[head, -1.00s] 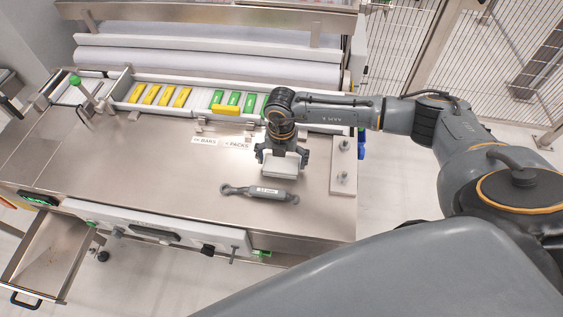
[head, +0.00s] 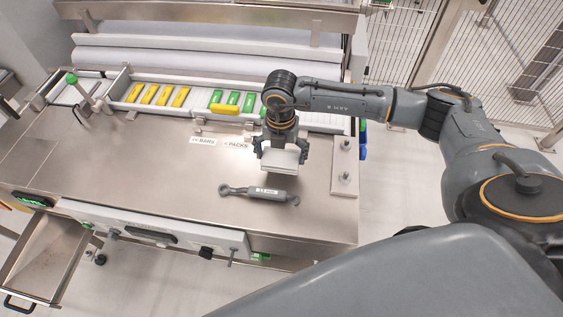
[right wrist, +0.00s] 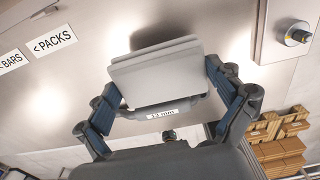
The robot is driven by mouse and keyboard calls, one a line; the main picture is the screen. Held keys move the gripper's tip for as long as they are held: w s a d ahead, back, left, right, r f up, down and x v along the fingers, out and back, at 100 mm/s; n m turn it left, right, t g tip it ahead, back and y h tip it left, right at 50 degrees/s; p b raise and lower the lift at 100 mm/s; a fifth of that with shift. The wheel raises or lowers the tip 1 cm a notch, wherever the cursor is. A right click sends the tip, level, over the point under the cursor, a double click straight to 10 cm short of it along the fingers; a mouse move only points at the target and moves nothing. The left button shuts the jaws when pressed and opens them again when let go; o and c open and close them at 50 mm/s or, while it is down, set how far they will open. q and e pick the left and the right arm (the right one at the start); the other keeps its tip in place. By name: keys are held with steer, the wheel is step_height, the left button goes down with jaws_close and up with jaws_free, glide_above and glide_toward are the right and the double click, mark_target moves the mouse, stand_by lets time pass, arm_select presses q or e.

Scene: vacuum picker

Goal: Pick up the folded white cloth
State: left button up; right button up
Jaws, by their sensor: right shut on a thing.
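The folded white cloth (head: 284,160) is a flat pale block between the fingers of my right gripper (head: 281,158), near the right end of the steel table. In the right wrist view the cloth (right wrist: 158,72) spans the gap between the blue-padded fingers (right wrist: 165,88), one at each side edge. The right gripper is shut on it. A dark shadow on the steel beyond the cloth suggests it is held above the table. My left gripper is not in view.
Labels for bars (head: 203,141) and packs (head: 236,145) are to the left. A tray with yellow (head: 165,95) and green packs (head: 232,98) stands behind. A plate with knobs (head: 344,165) is at right.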

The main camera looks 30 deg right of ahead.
steer(key=s+a+r+b, duration=0.4)
steer(key=s+a+r, duration=0.4)
steer(key=s, duration=0.2)
steer(key=shift+s+r, duration=0.25)
steer(key=shift+r, duration=0.15)
steer(key=o, duration=0.4)
steer(key=c, duration=0.4)
